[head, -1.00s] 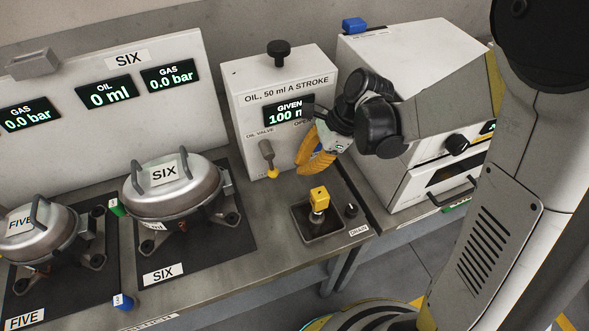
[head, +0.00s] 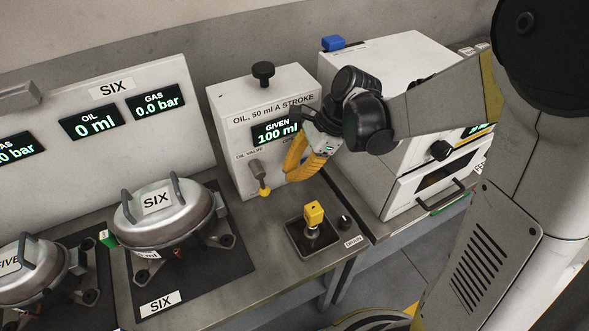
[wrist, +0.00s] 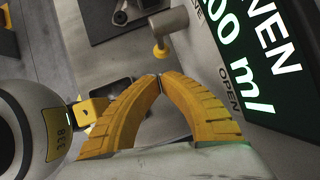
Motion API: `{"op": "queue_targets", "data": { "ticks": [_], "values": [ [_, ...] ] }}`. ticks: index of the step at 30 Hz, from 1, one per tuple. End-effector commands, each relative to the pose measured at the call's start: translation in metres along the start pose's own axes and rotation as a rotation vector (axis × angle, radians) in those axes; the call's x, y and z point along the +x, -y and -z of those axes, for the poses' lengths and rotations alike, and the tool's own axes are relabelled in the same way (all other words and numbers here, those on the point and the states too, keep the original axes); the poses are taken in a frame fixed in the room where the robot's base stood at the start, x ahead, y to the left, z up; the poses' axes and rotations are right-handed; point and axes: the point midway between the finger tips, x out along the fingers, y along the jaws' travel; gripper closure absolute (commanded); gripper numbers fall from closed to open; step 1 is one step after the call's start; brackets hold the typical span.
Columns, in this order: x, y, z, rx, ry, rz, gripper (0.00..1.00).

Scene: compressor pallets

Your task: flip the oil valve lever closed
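The oil valve lever (head: 258,174) is a grey handle with a yellow tip, on the front of the white oil box (head: 229,158). It hangs down and slightly right, beneath the "OIL VALVE" label. In the wrist view its yellow tip (wrist: 160,51) shows beyond my fingertips, with a gap between. My gripper (head: 290,178) has yellow ribbed fingers and is right of the lever, in front of the box. In the wrist view my gripper's (wrist: 158,81) fingertips meet with nothing between them. An "OPEN" label (wrist: 229,89) is on the box face, partly hidden in the head view.
The oil display (head: 276,132) reads "GIVEN 100 ml". A yellow-topped fitting (head: 314,213) stands in a dark drain tray below my gripper. Compressor SIX (head: 168,216) sits to the left; its panel's oil display (head: 91,122) reads 0 ml. A white oven-like machine (head: 405,190) stands right.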

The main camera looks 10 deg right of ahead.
Motion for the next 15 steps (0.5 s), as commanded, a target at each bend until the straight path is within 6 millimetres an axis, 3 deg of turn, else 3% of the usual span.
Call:
{"op": "queue_targets", "data": {
  "ticks": [1,6,15],
  "values": [
    [0.014,0.000,0.001,-0.003,0.000,-0.001,1.00],
    [0.041,0.000,0.001,-0.002,0.000,-0.002,1.00],
    [0.058,0.000,0.000,-0.001,0.000,0.000,1.00]
  ]
}}
